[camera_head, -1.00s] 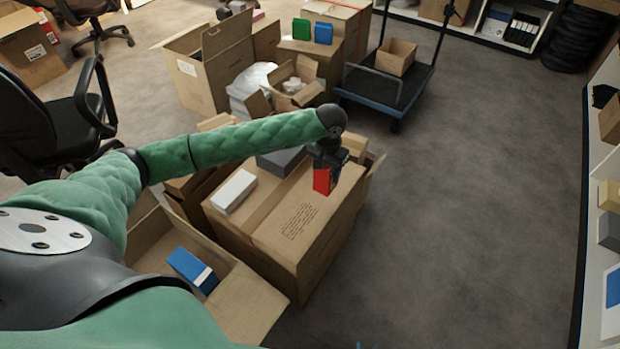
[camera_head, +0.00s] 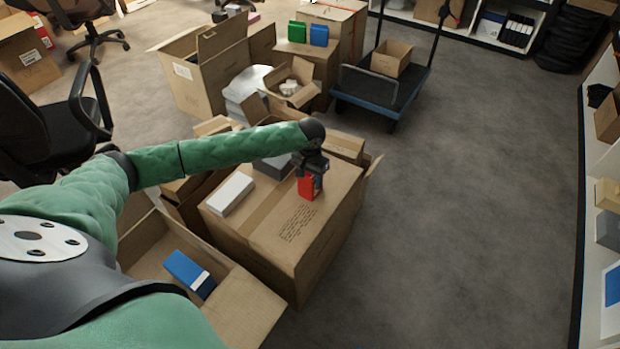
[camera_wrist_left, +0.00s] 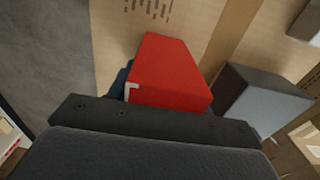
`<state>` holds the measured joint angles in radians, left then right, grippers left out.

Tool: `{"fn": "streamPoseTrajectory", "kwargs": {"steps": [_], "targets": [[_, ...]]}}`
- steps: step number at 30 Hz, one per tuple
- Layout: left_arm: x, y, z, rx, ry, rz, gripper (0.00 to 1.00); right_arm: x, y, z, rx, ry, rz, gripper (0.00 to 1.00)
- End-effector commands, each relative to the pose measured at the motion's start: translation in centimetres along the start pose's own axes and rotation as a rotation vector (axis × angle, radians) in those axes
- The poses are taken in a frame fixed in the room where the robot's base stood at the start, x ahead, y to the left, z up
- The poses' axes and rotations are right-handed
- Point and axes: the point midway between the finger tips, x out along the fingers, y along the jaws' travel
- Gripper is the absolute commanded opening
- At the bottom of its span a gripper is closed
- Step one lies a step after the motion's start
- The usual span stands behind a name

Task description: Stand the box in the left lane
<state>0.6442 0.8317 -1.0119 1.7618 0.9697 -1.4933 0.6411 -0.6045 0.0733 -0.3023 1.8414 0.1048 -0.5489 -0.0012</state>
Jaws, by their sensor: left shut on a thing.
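My left gripper (camera_head: 312,172) is shut on a red box (camera_head: 306,187) above the top of a large closed carton (camera_head: 262,222). In the left wrist view the red box (camera_wrist_left: 168,75) stands out in front of the dark gripper body (camera_wrist_left: 150,125). I cannot tell whether the box's lower end touches the carton. A grey box (camera_head: 272,167) and a white box (camera_head: 231,194) lie on the same carton, to the left of the red box. The grey box also shows in the left wrist view (camera_wrist_left: 262,98). No marked lane can be made out. My right gripper is not in view.
An open carton with a blue box (camera_head: 190,273) stands at the front left. Green (camera_head: 297,31) and blue (camera_head: 319,35) boxes stand on a carton at the back. A trolley (camera_head: 384,92) is behind. The floor at the right is clear.

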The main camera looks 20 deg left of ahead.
Motion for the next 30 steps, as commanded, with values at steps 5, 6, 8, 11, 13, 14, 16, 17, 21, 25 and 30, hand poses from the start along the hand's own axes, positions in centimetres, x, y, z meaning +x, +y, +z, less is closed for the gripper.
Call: {"fn": "streamPoseTrajectory", "kwargs": {"steps": [5,6,8,11,13,14,16,17,21,25,30], "targets": [[0.0,0.0,0.0,0.0,0.0,0.0,0.21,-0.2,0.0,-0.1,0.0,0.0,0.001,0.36],[0.1,0.0,0.0,0.0,0.0,0.0,0.21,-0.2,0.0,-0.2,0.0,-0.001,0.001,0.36],[0.2,0.0,0.0,0.0,0.0,0.0,0.6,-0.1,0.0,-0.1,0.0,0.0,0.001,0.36],[0.2,0.0,0.0,0.0,0.0,0.0,0.72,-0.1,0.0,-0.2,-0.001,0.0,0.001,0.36],[0.2,0.0,0.0,0.0,0.0,0.0,0.72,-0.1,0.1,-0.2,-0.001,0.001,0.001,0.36],[0.2,0.0,0.0,0.0,0.0,0.0,0.72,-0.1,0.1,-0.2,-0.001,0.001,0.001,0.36],[0.2,0.0,0.0,0.0,0.0,0.0,0.72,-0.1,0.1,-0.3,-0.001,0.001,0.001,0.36],[0.2,0.0,0.0,0.0,0.0,0.0,0.72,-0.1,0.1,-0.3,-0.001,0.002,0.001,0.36],[0.1,0.0,0.0,0.0,0.0,-0.001,0.72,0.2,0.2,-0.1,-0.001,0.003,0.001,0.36],[-1.7,0.0,0.0,0.001,0.001,-0.001,0.72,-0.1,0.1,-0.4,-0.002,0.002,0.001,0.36],[-4.9,0.0,0.0,0.001,0.002,0.001,0.72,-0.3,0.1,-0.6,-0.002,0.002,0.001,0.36]]}}
